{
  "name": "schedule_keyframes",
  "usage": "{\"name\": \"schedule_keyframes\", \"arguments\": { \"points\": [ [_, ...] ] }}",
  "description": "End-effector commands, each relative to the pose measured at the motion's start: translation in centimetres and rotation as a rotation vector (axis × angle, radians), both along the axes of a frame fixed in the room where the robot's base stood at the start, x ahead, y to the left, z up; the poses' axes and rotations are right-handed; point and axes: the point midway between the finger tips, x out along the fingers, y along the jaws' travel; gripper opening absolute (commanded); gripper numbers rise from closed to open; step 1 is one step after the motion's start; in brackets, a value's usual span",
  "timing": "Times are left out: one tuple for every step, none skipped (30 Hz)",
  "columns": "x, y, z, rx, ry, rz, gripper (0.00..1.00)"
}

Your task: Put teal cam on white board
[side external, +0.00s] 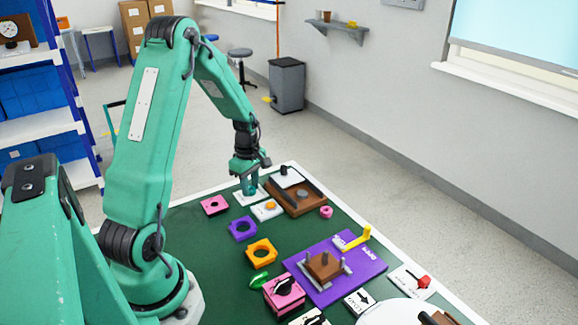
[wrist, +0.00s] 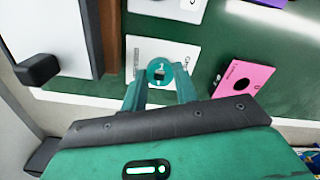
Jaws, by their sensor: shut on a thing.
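The teal cam (wrist: 153,67), a small round piece with a dark square hole, sits between my fingertips in the wrist view. My gripper (wrist: 160,84) is shut on it. A white board (wrist: 185,55) with dark lettering along its edges lies directly behind the cam in this view. In the side view my gripper (side external: 249,187) points down over this white board (side external: 239,198) at the far end of the green table. The fingers and the cam are both teal there and hard to tell apart. Whether the cam touches the board I cannot tell.
A brown block with a white plate and black knob (side external: 290,180) stands close right of my gripper. A white card with an orange piece (side external: 267,210) lies just in front.

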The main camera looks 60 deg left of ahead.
Motion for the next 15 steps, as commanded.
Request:
{"name": "schedule_keyframes", "arguments": {
  "points": [
    [0.0,-0.01,-0.18,0.0,0.0,0.0,0.08],
    [0.01,0.0,-0.22,0.0,-0.001,0.0,0.08],
    [0.01,0.0,-0.22,0.0,-0.001,0.0,0.08],
    [0.01,0.0,-0.22,0.0,-0.001,0.0,0.08],
    [0.02,0.01,-0.2,0.0,-0.001,0.0,0.08],
    [0.01,0.0,-0.2,0.0,-0.001,0.0,0.08],
    [0.01,0.0,-0.2,0.0,-0.001,0.0,0.08],
    [0.01,0.0,-0.2,0.0,-0.001,0.0,0.08],
    [0.01,-0.01,-0.22,0.0,-0.001,0.0,0.08],
    [0.01,-0.01,-0.26,0.0,0.0,0.0,0.08],
    [0.0,-0.01,-0.32,0.0,0.0,0.0,0.08],
    [0.0,-0.01,-0.42,0.0,0.0,0.0,0.08],
    [0.0,-0.01,-0.49,0.0,0.0,0.0,0.08],
    [0.0,-0.01,-0.52,0.0,0.0,0.0,0.31],
    [0.0,0.0,-0.49,0.0,0.0,0.0,0.39]
  ]
}}
